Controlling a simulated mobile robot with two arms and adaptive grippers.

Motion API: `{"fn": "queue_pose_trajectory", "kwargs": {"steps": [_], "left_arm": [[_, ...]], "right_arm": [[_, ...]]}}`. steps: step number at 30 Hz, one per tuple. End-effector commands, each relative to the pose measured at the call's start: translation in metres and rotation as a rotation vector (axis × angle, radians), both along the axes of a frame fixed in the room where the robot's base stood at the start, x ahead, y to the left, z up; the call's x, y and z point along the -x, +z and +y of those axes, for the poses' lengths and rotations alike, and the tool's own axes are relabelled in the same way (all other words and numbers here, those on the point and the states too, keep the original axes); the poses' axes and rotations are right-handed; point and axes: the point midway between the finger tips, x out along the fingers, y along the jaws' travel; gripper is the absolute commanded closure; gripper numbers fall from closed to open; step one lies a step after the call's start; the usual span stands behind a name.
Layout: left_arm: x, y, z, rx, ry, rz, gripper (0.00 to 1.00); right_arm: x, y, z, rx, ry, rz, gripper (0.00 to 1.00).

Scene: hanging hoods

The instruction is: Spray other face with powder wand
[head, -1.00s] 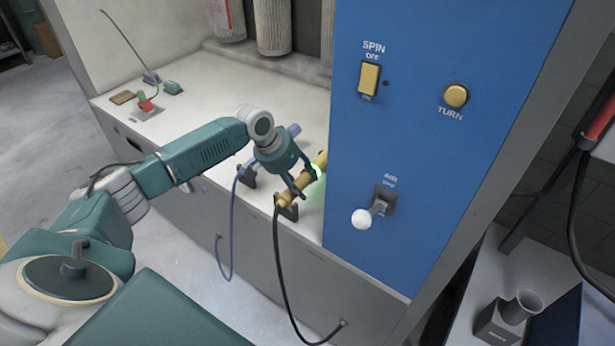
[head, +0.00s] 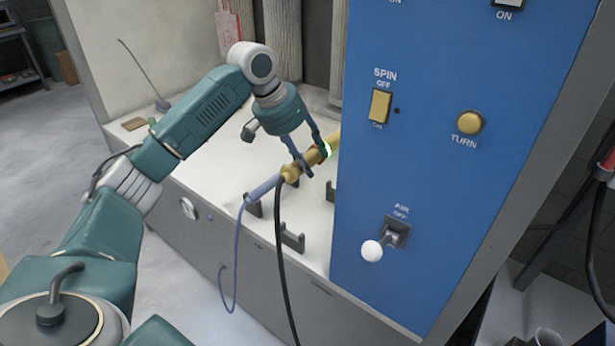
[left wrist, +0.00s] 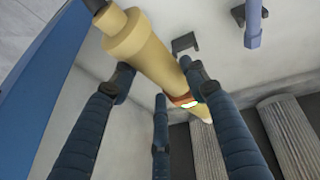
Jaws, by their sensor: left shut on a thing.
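The tan-yellow powder wand (head: 328,149) is in my left gripper (head: 308,162), held above the white bench. A black hose hangs from its near end. A green-lit ring and a red band show near the fingers. In the left wrist view the wand (left wrist: 142,45) runs diagonally between the fingers of my left gripper (left wrist: 160,82), its narrow end pointing down right. In the head view its far end is hidden behind the blue panel. My right gripper is not in view.
A blue-grey wand (head: 262,188) with a blue hose lies near a dark bracket. An empty dark bracket (head: 292,240) stands at the bench's front. The blue control panel (head: 440,200) with switches and a white-knobbed air lever (head: 372,250) stands close right. Pleated filters hang behind.

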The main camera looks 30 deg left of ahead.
Motion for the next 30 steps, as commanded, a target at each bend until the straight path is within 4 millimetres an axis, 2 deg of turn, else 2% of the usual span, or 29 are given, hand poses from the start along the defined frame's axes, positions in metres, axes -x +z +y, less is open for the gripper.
{"fn": "queue_pose_trajectory", "kwargs": {"steps": [3, 9, 30], "left_arm": [[-0.001, 0.013, -0.001, 0.002, -0.001, -0.005, 1.00], [-0.001, 0.026, -0.001, 0.002, -0.001, -0.004, 1.00], [-0.001, 0.059, -0.001, 0.002, -0.002, -0.005, 1.00]], "right_arm": [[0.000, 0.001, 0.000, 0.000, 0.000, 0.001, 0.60], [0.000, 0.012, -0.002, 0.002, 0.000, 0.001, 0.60], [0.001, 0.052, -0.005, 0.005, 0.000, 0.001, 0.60]]}}
